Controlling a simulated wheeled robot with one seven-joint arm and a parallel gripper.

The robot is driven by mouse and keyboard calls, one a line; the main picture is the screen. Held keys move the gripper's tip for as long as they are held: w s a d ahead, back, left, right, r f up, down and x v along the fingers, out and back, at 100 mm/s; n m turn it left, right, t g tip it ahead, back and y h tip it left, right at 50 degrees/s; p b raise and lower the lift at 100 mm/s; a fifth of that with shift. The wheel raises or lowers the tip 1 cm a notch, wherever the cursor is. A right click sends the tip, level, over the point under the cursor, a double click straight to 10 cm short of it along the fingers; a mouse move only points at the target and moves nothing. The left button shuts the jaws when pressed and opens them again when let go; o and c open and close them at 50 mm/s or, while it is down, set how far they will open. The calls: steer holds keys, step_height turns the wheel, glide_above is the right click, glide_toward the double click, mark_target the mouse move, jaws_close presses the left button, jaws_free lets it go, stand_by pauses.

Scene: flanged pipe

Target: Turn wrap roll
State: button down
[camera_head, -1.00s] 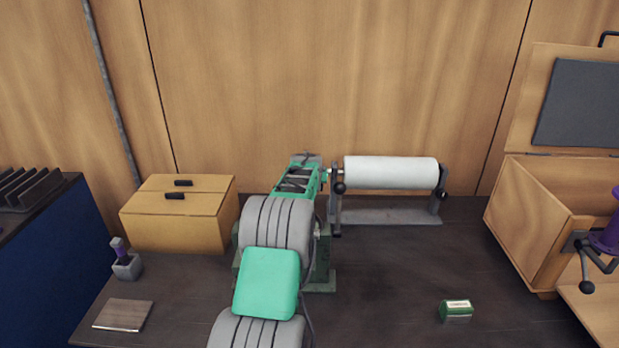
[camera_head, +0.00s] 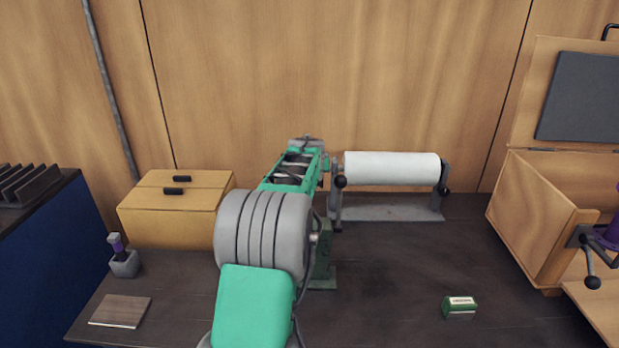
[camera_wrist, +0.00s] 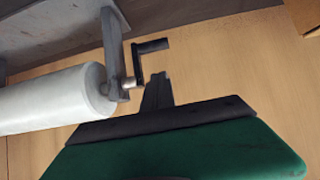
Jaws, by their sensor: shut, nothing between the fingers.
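The white wrap roll (camera_head: 391,168) lies level in a grey metal stand (camera_head: 388,212) at the back of the bench. The roll also shows at the left of the wrist view (camera_wrist: 55,98). A black crank handle (camera_wrist: 150,47) sticks out beyond the stand's upright at one end of the roll. My gripper (camera_wrist: 157,82) is shut and empty, its narrow dark fingertips close beside the crank. I cannot tell whether they touch it. In the head view my arm hides the fingertips.
A yellow wooden box (camera_head: 165,215) stands left of my arm. A small green carton (camera_head: 459,307) lies at the front right. An open wooden chest (camera_head: 535,225) stands at the right. A dark green stand (camera_head: 322,255) is partly behind my arm. The bench's front middle is clear.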

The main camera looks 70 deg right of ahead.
steer(key=shift+h, duration=0.3)
steer(key=p+x, duration=0.1)
steer(key=x, duration=0.1)
steer(key=p+x, duration=0.1)
steer(key=x, duration=0.2)
steer(key=f+p+x, duration=0.1)
steer(key=x, duration=0.1)
steer(key=shift+s+f+p, duration=0.15)
steer(key=shift+s+p, duration=0.1)
steer(key=shift+p, duration=0.15)
steer(key=shift+a+f, duration=0.3)
steer(key=shift+f, duration=0.05)
